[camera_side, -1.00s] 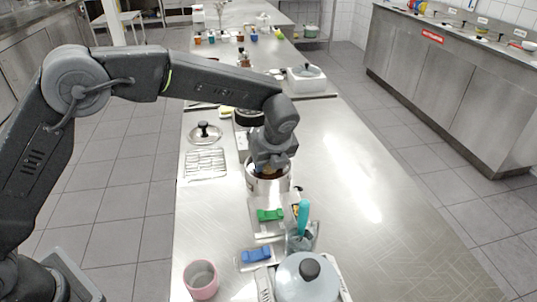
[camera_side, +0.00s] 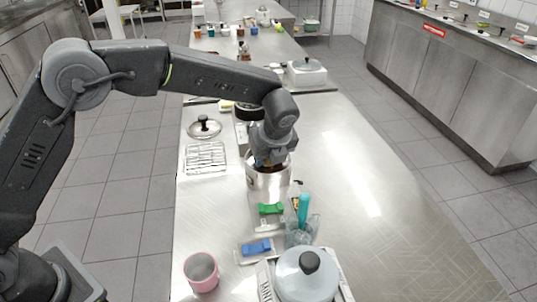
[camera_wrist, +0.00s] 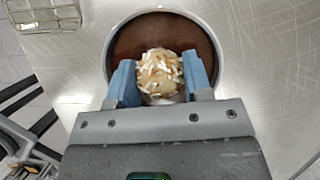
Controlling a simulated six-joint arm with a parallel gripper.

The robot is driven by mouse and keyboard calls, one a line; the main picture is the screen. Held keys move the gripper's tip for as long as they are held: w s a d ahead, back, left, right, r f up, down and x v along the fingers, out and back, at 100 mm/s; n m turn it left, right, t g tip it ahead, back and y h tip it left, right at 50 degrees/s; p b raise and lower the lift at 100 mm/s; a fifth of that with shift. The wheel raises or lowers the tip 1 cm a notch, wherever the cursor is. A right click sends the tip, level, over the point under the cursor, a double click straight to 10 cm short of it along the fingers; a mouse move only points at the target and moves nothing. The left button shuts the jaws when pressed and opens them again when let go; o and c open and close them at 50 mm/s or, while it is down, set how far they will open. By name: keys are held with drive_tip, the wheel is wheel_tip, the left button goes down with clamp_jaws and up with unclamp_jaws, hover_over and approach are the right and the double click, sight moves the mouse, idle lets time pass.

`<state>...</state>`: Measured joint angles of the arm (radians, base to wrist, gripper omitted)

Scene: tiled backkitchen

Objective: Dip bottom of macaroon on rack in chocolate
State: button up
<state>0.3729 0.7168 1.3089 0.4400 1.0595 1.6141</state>
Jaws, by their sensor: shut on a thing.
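A steel pot (camera_side: 268,182) stands on the steel table, with dark brown chocolate (camera_wrist: 148,27) inside. My gripper (camera_wrist: 160,80) points down into the pot's mouth, its blue fingers on both sides of the macaroon. It is shut on the macaroon (camera_wrist: 160,68), a pale round piece with white flakes on top. The macaroon's underside is hidden, so I cannot tell whether it touches the chocolate. In the side view the macaroon is hidden by my gripper and the pot. The wire rack (camera_side: 205,158) lies left of the pot and looks empty.
A lid (camera_side: 204,126) lies behind the rack. In front of the pot are a green clip (camera_side: 270,209), a blue clip (camera_side: 257,247), a teal-handled tool (camera_side: 303,212), a pink cup (camera_side: 201,272) and a lidded pot (camera_side: 307,278). The table's right side is clear.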

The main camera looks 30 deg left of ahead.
drive_tip(key=shift+r, duration=3.05)
